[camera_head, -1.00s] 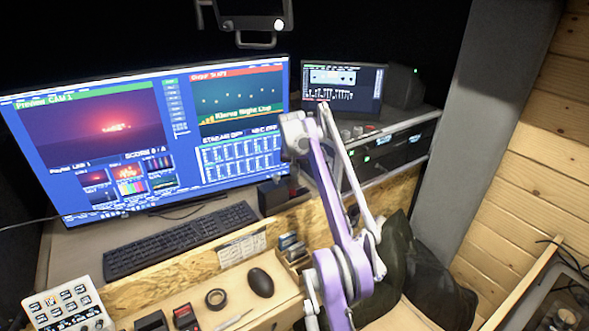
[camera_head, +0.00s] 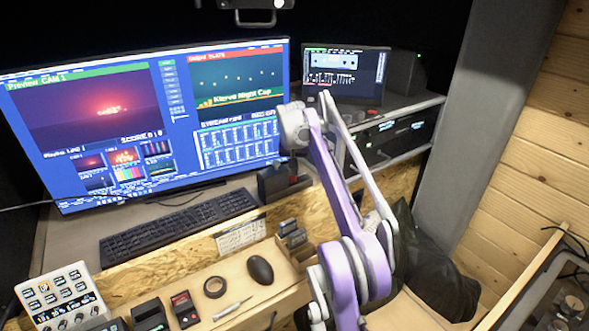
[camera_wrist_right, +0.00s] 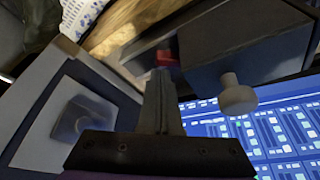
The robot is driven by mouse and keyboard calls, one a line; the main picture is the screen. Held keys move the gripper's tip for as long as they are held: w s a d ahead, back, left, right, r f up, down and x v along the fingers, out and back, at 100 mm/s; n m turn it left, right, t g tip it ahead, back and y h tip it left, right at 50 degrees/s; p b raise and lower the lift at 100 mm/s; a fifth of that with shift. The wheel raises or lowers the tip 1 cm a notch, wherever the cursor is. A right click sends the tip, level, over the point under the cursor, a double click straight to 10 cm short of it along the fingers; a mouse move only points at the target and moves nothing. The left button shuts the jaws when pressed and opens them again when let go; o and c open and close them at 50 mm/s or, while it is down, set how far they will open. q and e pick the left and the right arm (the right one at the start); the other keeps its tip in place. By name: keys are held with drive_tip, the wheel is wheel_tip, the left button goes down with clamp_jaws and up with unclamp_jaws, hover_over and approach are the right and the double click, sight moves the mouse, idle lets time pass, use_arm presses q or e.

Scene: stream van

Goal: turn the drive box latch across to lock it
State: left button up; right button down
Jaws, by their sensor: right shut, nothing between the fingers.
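The drive box (camera_head: 276,184) is a small dark box on the desk in front of the large monitor, partly behind my right arm in the head view. In the right wrist view the dark grey box (camera_wrist_right: 235,55) fills the upper right, with a pale round knob (camera_wrist_right: 237,95) on it and a red piece (camera_wrist_right: 166,55) beside it. I cannot tell the latch's angle. My right gripper (camera_wrist_right: 162,100) is shut and empty, its fingertips close by the box; contact is unclear. My left gripper is out of view.
The large monitor (camera_head: 100,115) stands close behind the box. A keyboard (camera_head: 178,225) lies left of it. A mouse (camera_head: 260,269), tape roll (camera_head: 214,287) and control pad (camera_head: 60,295) sit on the front ledge. A small screen (camera_head: 345,75) and rack gear (camera_head: 395,132) stand at right.

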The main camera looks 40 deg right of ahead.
drive_tip(key=shift+s+a+m+p, duration=0.3)
drive_tip(key=shift+m+p, duration=0.1)
drive_tip(key=shift+m, duration=0.3)
drive_tip(key=shift+g, duration=0.3)
drive_tip(key=m+p, duration=0.1)
drive_tip(key=m, duration=0.1)
drive_tip(key=m+g+h+p, duration=0.1)
drive_tip(key=m+p, duration=0.1)
drive_tip(key=shift+s+a+r, duration=0.1)
drive_tip(key=shift+s+r, duration=0.05)
drive_tip(key=shift+r, duration=0.05)
drive_tip(key=m+p, duration=0.1)
drive_tip(key=m, duration=0.1)
drive_tip(key=m+g+p, duration=0.1)
drive_tip(key=shift+s+a+f+m+p, duration=0.1)
drive_tip(key=shift+a+m+p, duration=0.05)
drive_tip(key=shift+m+p, duration=0.25)
drive_tip(key=shift+f, duration=0.1)
drive_tip(key=shift+a, duration=0.15)
drive_tip(key=shift+p, duration=0.3)
